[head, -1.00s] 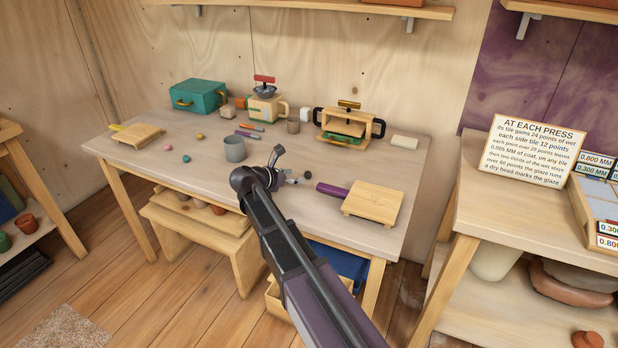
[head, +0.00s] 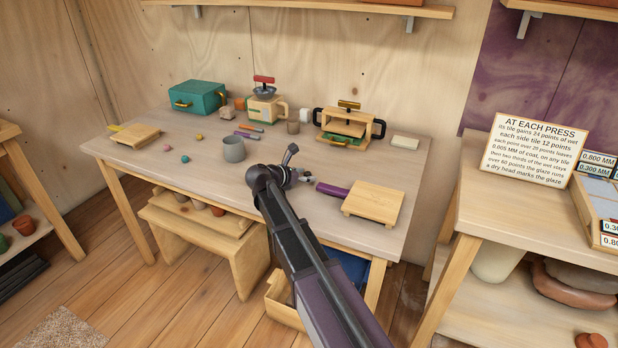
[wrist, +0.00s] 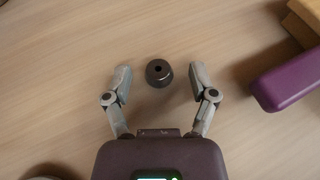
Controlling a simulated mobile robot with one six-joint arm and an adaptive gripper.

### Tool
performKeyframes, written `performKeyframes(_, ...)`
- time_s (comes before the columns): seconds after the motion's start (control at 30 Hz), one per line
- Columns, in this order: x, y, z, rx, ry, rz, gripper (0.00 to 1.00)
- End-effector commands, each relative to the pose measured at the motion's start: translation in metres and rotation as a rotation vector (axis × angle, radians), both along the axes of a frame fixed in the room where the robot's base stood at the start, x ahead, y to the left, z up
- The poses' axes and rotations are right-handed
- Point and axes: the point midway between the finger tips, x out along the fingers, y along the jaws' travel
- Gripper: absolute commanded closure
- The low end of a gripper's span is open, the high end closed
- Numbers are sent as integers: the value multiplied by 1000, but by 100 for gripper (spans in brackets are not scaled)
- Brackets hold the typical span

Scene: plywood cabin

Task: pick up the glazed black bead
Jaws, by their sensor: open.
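The glazed black bead (wrist: 158,73) is a small, shiny, dark round thing with a hole on top. It rests on the pale wooden table (head: 190,140) in the wrist view. My gripper (wrist: 159,68) is open, with one grey finger on each side of the bead. The bead lies between the fingertips, with a gap to each, and nothing is gripped. In the head view my gripper (head: 299,176) is low over the table's front middle, partly hidden by my arm. I cannot clearly tell the bead from the fingers there.
A purple handle (wrist: 290,80) with a wooden board (head: 373,203) lies close on the right. A grey cup (head: 234,149) stands left of my gripper. Several small coloured beads lie farther left. A wooden press (head: 345,125) and a teal case (head: 198,96) stand at the back.

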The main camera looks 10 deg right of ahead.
Motion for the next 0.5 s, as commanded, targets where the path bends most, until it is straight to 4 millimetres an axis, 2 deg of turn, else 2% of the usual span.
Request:
performKeyframes(0.4,0,0,0,0,0,0,26)
performKeyframes(0.43,0,0,0,0,0,0,29)
performKeyframes(0.5,0,0,0,0,0,0,50)
